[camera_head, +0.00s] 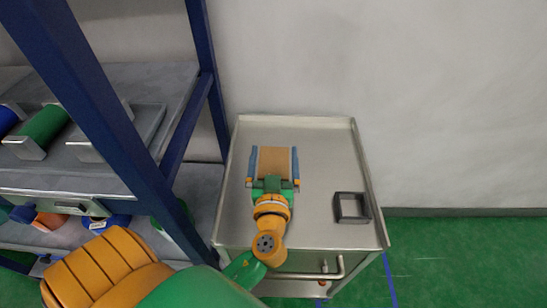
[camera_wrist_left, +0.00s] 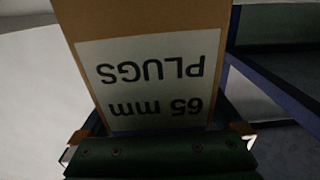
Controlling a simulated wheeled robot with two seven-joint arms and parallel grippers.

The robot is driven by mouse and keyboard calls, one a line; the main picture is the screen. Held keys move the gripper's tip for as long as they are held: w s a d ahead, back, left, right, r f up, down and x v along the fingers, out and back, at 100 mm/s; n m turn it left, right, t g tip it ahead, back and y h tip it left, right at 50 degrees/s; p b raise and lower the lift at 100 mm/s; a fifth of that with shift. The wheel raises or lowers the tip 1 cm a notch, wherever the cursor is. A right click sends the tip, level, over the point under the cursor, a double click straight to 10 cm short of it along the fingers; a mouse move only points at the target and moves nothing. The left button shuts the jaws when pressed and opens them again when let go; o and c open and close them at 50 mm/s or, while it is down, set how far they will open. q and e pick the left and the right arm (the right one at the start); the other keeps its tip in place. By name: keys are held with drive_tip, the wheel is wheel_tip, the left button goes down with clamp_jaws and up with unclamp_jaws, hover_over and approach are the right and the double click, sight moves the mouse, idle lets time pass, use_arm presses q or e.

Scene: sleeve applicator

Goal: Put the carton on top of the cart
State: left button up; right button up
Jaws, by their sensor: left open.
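The brown carton (camera_head: 275,161) is on or just above the top of the metal cart (camera_head: 317,144), toward its left side. In the left wrist view the carton (camera_wrist_left: 145,20) shows a white label reading "65 mm PLUGS", upside down. My left gripper (camera_head: 274,170) is open, with its two blue fingers on either side of the carton; whether they touch it I cannot tell. The carton's underside is hidden. My right gripper is in neither view.
A square dark frame (camera_head: 351,207) lies on the cart's right front. A blue-posted shelf rack (camera_head: 203,60) with a green roll (camera_head: 44,126) stands close on the left. The cart's handle (camera_head: 322,272) faces front. The wall is behind; green floor is clear at right.

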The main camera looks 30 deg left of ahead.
use_arm(q)
drive_tip(key=shift+r+p, duration=0.25)
drive_tip(key=shift+p, duration=0.35)
drive_tip(key=shift+s+d+f+b, duration=0.6)
drive_tip(key=shift+s+b, duration=0.2)
drive_tip(key=shift+b, duration=0.2)
drive_tip(key=b+v, duration=0.1)
drive_tip(key=v, duration=0.2)
drive_tip(key=b+v, duration=0.1)
drive_tip(key=v, duration=0.2)
drive_tip(key=b+v, duration=0.1)
drive_tip(key=v, duration=0.2)
drive_tip(key=shift+a+r, duration=0.1)
drive_tip(key=shift+r, duration=0.3)
drive_tip(key=shift+s+d+r, duration=0.25)
drive_tip(key=shift+s, duration=0.3)
